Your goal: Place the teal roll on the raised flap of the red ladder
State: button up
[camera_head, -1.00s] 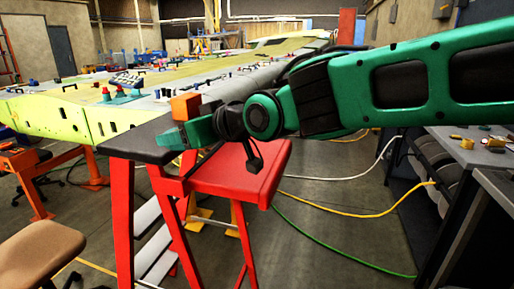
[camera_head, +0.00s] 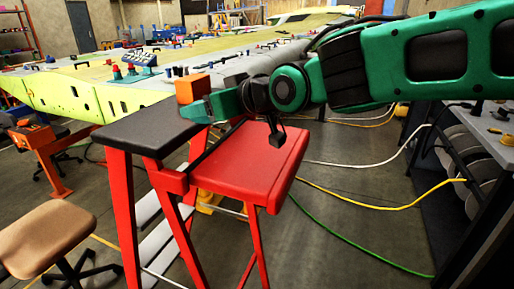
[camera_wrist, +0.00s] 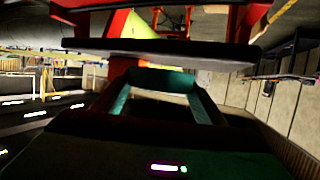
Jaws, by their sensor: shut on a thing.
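The red ladder (camera_head: 118,200) stands in front of me in the head view, with a black top (camera_head: 140,131) and a wide red flap (camera_head: 250,160) raised level at its right. My green gripper (camera_head: 203,108) appears near the far right end of the black top, beyond the flap's left side. In the wrist view my gripper (camera_wrist: 162,98) has its two fingers around a teal bar across their tips, which looks like the teal roll (camera_wrist: 165,80). A dark slab of the ladder (camera_wrist: 160,52) crosses just beyond it. In the head view the roll cannot be told from the green fingers.
An orange block (camera_head: 192,89) shows behind my gripper. The long wing jig (camera_head: 90,92) lies behind the ladder. A brown stool (camera_head: 45,235) is at the lower left, a workbench (camera_head: 490,125) at the right. Yellow and green cables (camera_head: 365,213) cross the floor.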

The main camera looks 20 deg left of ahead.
send_over(256, 148)
jog(key=f, duration=0.7)
jog(key=shift+w+a, duration=0.15)
jog(key=shift+a, duration=0.1)
jog(key=shift+f, duration=1.95)
jog(key=shift+f, duration=0.1)
jog(key=o, duration=1)
jog(key=shift+o, duration=0.2)
jog(key=shift+d, duration=0.2)
jog(key=v, duration=1.1)
jog(key=shift+d, duration=0.3)
